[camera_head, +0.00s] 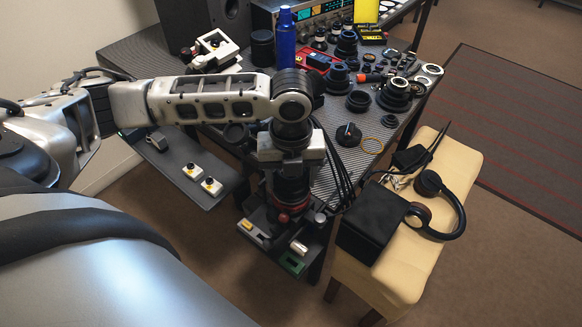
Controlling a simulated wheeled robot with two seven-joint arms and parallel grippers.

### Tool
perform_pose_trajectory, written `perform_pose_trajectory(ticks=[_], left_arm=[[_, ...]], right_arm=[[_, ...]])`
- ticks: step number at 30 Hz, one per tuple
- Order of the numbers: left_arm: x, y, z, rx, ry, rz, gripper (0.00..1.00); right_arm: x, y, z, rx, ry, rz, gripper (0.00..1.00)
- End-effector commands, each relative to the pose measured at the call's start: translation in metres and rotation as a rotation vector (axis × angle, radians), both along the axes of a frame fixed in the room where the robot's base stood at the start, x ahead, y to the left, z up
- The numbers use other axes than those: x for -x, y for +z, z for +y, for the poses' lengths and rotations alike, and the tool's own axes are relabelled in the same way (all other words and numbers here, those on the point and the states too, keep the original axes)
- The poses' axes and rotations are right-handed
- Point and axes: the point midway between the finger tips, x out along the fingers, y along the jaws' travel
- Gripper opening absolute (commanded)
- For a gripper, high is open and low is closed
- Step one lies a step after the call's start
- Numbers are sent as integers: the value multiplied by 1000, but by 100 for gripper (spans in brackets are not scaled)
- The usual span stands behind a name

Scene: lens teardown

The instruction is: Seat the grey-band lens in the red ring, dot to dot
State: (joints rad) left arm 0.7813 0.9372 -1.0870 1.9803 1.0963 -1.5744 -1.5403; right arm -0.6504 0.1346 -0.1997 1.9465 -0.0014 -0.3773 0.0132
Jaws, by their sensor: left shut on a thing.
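My left gripper (289,166) points straight down near the front edge of the work table. It is shut on a dark lens (290,186), which hangs upright below it. I cannot make out a grey band or a dot on the lens at this size. The red ring (284,215) shows directly below the lens, on a dark fixture board (268,243). The lens looks in line with the ring, but I cannot tell whether it touches it or stands just above. The ring's dot cannot be made out. My right gripper is not in view.
The fixture board carries a yellow tag (247,225), a green tag (292,264) and a silver part (298,247). Black cables hang to the right. A bench (415,255) with a black box (371,223) and headphones (455,215) stands at right. Lens parts crowd the table behind.

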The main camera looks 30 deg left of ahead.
Motion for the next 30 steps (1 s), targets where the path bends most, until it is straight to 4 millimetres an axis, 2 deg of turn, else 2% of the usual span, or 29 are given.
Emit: perform_pose_trajectory(ticks=[2, 3, 5, 15, 17, 20, 30], left_arm=[[0, 1, 0, 1, 0, -2, 30], [0, 1, 0, 1, 0, -2, 70], [0, 1, 0, 1, 0, -2, 87], [0, 0, 0, 0, 0, 0, 87], [-1, 5, 0, 0, 1, -3, 87], [-1, 19, 0, 1, 1, -6, 87], [-1, 102, 0, 2, -1, -8, 87]], right_arm=[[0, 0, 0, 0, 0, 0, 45], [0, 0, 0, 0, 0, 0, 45], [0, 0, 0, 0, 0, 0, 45], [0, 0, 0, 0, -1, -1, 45], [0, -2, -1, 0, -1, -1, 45], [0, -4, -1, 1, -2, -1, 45], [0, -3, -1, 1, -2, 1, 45]])
